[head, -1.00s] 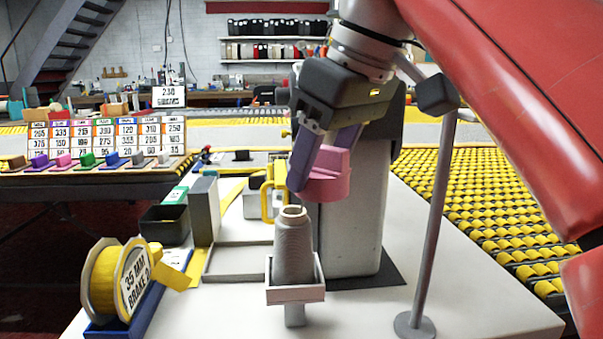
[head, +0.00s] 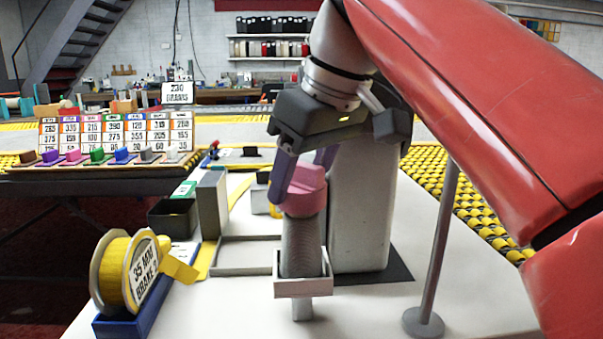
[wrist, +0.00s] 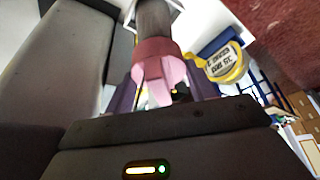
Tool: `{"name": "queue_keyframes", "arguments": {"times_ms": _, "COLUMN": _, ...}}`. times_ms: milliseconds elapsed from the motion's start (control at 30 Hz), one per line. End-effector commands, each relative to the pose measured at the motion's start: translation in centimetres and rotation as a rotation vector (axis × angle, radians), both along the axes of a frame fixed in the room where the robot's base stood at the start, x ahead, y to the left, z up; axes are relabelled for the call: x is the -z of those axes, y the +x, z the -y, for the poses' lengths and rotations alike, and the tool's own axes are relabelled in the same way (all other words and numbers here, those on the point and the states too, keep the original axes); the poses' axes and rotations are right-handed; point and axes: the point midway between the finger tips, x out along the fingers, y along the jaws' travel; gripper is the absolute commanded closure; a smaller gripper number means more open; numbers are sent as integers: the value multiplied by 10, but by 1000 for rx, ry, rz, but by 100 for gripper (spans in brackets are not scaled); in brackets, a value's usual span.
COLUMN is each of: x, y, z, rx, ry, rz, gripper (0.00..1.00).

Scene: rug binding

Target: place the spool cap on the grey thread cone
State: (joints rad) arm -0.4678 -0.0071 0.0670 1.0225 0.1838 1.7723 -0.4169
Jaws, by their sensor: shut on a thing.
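The pink spool cap (head: 306,191) sits at the top of the grey thread cone (head: 301,246) in the head view, roughly upright and covering the cone's tip. The cone stands upright in a small white square holder (head: 302,287) on a post. My gripper (head: 301,180) is shut on the cap, with its purple-grey fingers on either side. In the wrist view the cap (wrist: 158,70) is between the fingers, with the grey cone (wrist: 155,20) directly beyond it. Whether the cap is fully seated cannot be told.
A yellow ribbon spool (head: 125,272) on a blue base stands at the left front. A grey upright block (head: 212,206) and a dark bin (head: 172,218) are behind it. A tall grey column (head: 362,210) stands close behind the cone, and a thin pole (head: 438,250) is at right.

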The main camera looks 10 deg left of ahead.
Motion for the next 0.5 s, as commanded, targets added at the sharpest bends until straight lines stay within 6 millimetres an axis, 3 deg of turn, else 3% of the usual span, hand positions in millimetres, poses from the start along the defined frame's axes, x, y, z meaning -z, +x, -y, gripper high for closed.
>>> {"name": "queue_keyframes", "arguments": {"times_ms": 367, "x": 9, "y": 0, "z": 0, "rx": 0, "ry": 1, "rz": 2, "gripper": 70}}
{"name": "queue_keyframes", "arguments": {"times_ms": 400, "x": 9, "y": 0, "z": 0, "rx": 0, "ry": 1, "rz": 1, "gripper": 43}}
{"name": "queue_keyframes", "arguments": {"times_ms": 500, "x": 9, "y": 0, "z": 0, "rx": 0, "ry": 1, "rz": 1, "gripper": 30}}
